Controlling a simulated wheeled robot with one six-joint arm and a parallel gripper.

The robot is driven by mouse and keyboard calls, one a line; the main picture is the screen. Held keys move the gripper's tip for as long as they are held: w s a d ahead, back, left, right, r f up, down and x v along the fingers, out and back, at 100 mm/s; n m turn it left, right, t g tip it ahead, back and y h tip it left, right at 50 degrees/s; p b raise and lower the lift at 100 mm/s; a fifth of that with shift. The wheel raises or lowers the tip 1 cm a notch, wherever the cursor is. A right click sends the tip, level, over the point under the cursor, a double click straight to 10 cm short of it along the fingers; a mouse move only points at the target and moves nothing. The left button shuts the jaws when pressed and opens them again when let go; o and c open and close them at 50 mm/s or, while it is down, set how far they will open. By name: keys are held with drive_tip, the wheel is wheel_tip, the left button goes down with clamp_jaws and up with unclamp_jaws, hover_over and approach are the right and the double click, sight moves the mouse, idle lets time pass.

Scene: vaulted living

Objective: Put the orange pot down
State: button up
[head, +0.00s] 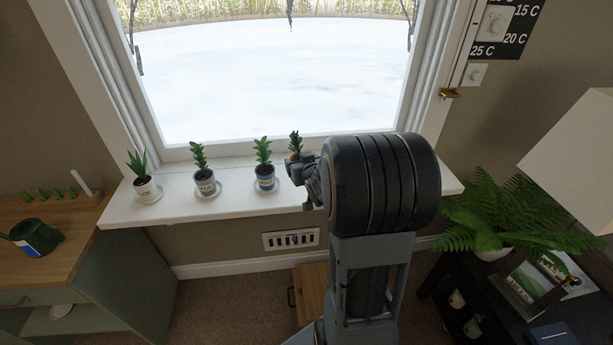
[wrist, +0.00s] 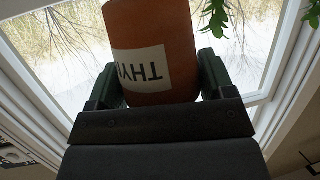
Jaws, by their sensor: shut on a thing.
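The orange pot (wrist: 178,22) fills the top middle of the wrist view, between the two fingers of my gripper (wrist: 155,80). It has a white label with dark letters reading in part "THY", and a green plant (wrist: 217,20) shows at its right. In the head view my gripper (head: 306,178) is at the windowsill (head: 228,182), left of my dark wrist. The plant (head: 295,142) rises above the gripper there, and most of the pot is hidden behind it. I cannot tell whether the pot touches the sill.
Three potted plants on saucers stand along the sill to the left: a white pot (head: 146,190), a grey pot (head: 207,187) and a blue pot (head: 265,177), the nearest. The window (head: 270,75) is behind. A fern (head: 500,212) is at the right.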

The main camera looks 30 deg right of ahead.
drive_tip(key=shift+w+d+f+p, duration=0.2)
drive_tip(key=shift+w+d+f, duration=0.65)
drive_tip(key=shift+d+f, duration=0.8)
drive_tip(key=shift+w+d+f+p, duration=0.25)
drive_tip(key=shift+w+d+f, duration=0.75)
drive_tip(key=shift+f, duration=1.05)
drive_tip(key=shift+w+d+f+p, duration=0.2)
drive_tip(key=shift+w+d+f, duration=0.5)
drive_tip(key=shift+d+f, duration=1)
drive_tip(key=shift+a+f, duration=0.2)
drive_tip(key=shift+f+b, duration=0.15)
drive_tip(key=shift+b, duration=0.15)
drive_tip(key=o, duration=1.1)
